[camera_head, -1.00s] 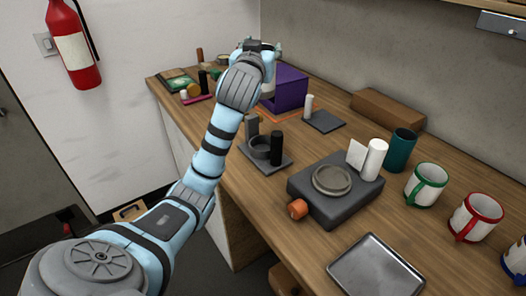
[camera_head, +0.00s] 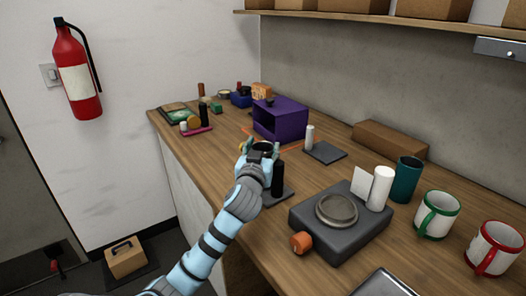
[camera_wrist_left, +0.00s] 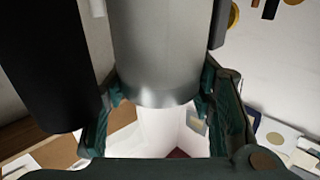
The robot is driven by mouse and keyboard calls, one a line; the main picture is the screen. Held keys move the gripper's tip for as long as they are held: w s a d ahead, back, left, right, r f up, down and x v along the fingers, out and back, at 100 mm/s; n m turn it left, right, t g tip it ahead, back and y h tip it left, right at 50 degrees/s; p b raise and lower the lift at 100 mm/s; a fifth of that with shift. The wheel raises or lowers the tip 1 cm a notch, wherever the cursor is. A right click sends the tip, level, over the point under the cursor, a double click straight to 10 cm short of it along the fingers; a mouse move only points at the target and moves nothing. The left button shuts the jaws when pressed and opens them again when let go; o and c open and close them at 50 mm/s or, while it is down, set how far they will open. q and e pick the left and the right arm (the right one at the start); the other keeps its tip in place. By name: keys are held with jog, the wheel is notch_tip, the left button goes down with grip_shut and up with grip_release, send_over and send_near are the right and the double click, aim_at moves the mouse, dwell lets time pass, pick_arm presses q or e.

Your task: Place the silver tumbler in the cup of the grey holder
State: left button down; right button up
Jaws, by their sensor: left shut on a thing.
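My left gripper (camera_head: 262,150) is shut on the silver tumbler (camera_wrist_left: 158,45), which fills the top middle of the left wrist view between the fingers. In the head view only a dark round rim (camera_head: 264,146), probably the tumbler's top, shows between the fingertips. The grey holder (camera_head: 289,193) is mostly hidden behind my gripper and forearm. A black upright cylinder (camera_head: 277,180) stands on it, just right of my gripper. The holder's cup is hidden, so I cannot tell whether the tumbler is above it or in it. My right gripper is not in view.
A purple box (camera_head: 280,119) and a small dark plate (camera_head: 324,153) with a white cylinder lie beyond. A dark block (camera_head: 350,240) with a round dish, a teal cup (camera_head: 407,180) and mugs (camera_head: 437,214) stand to the right. Bare wood lies left of my gripper.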

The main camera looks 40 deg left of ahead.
pick_arm(q)
jog(key=c, duration=0.7)
grip_release()
jog(key=shift+r, duration=0.15)
jog(key=p+v, duration=0.1)
jog(key=v, duration=1.1)
